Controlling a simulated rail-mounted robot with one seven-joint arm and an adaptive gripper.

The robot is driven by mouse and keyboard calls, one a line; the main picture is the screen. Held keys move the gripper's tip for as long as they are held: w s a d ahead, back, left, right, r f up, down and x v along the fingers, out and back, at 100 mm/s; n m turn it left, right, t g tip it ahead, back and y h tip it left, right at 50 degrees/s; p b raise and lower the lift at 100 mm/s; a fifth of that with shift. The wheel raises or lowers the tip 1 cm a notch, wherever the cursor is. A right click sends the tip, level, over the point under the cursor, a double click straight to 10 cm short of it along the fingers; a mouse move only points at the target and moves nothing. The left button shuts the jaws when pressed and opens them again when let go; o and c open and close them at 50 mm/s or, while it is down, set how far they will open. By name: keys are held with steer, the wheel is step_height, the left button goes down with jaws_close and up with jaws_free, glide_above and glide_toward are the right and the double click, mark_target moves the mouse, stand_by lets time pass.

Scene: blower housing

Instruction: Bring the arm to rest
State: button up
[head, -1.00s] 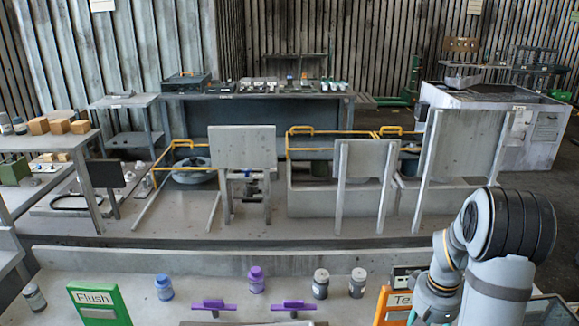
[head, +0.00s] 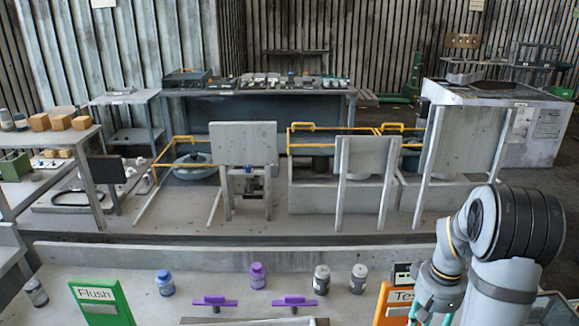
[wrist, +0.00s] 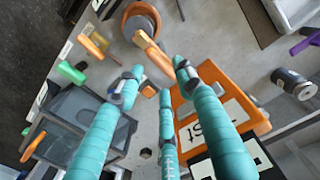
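My arm (head: 520,225) stands at the right of the head view, its elbow bent and its forearm hanging down over the front bench (head: 215,280). My gripper (head: 434,308) is cut off by the bottom edge there. In the wrist view my gripper (wrist: 160,78) has three teal fingers pointing at the bench, with gaps between their tips. Nothing is visibly held.
A grey bin (wrist: 80,120) is close to the left finger. On the front bench are a green Flush sign (head: 100,302), a blue-lidded jar (head: 165,282), a purple-lidded jar (head: 257,276) and purple handles (head: 294,301).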

step_height(320, 180, up, 8)
step_height(320, 180, down, 12)
steer(key=shift+s+r, duration=0.15)
steer(key=shift+m, duration=1.4)
